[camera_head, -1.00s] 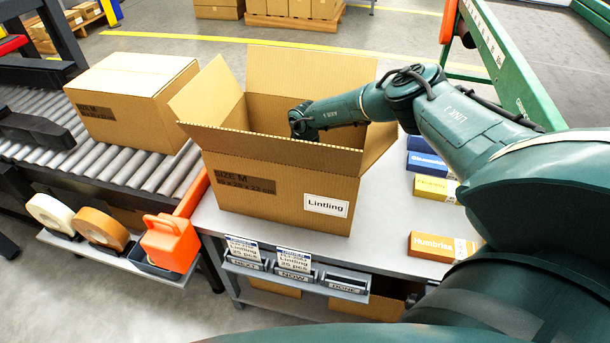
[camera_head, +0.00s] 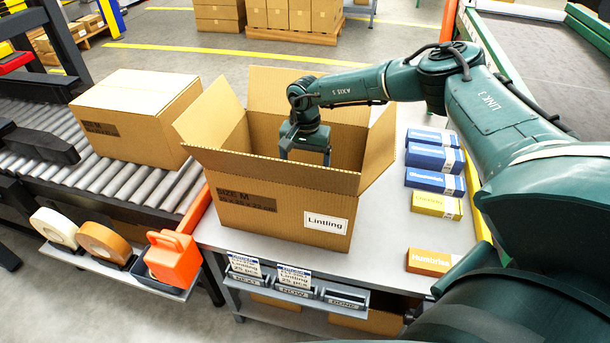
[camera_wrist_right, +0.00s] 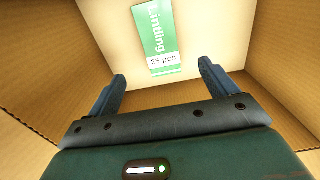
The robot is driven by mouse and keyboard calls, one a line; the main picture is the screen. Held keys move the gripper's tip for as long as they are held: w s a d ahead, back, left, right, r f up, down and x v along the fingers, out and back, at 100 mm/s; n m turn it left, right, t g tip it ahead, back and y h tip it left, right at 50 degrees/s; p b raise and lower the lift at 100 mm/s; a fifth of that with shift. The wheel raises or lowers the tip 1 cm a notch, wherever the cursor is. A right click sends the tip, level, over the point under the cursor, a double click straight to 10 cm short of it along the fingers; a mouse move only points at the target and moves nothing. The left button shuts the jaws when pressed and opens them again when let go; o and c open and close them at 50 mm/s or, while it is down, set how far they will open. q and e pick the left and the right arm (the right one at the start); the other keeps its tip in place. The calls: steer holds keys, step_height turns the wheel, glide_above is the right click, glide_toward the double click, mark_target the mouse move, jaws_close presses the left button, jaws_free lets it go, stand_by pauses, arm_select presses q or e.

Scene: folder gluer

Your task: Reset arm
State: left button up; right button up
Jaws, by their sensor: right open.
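My right arm reaches from the right over the open carton labelled Lintling (camera_head: 262,208) on the table. My right gripper (camera_head: 304,157) points down in the carton's opening, and its fingertips are partly hidden by the front flap. In the right wrist view the right gripper (camera_wrist_right: 162,84) is open with nothing between its fingers. Beyond the fingers a green and white Lintling packet marked 25 pcs (camera_wrist_right: 159,38) lies inside the carton. My left gripper is not in view.
Blue, yellow and orange small boxes (camera_head: 434,182) stand along the table's right side. A closed carton (camera_head: 135,112) sits on the roller conveyor (camera_head: 110,175) at left. Tape rolls (camera_head: 103,242) and an orange dispenser (camera_head: 172,259) are at the front left.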

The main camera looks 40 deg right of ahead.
steer(key=shift+r, duration=0.95)
